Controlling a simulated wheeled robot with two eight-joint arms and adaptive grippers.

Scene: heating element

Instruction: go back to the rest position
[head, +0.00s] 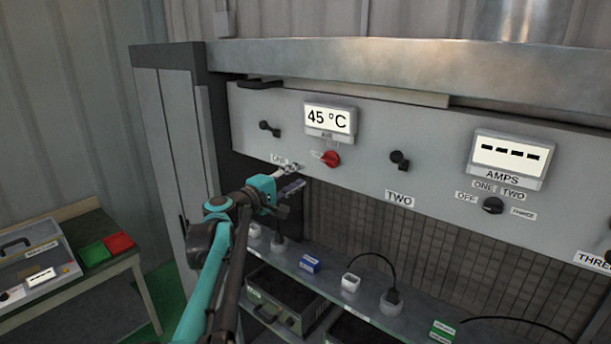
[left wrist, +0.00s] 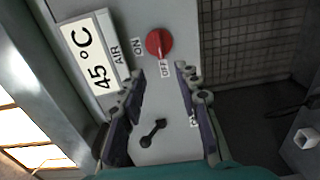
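My left gripper (head: 290,178) is raised in front of the grey panel (head: 366,172), to the left of and slightly below the red knob (head: 331,158). In the left wrist view my left gripper (left wrist: 161,72) has its two fingers spread, with nothing between the tips. The red knob (left wrist: 159,44) shows just beyond the fingertips, apart from them, with ON and OFF labels beside it. The temperature display (head: 329,119) reads 45 °C. It also shows in the left wrist view (left wrist: 92,55). My right gripper is not in view.
The amps display (head: 508,155) shows dashes, above a black selector knob (head: 493,205). A shelf (head: 318,285) with plugs, sockets and small boxes runs below the panel. A side table (head: 92,258) with green and red blocks stands at left. Black handles (head: 399,160) stick out from the panel.

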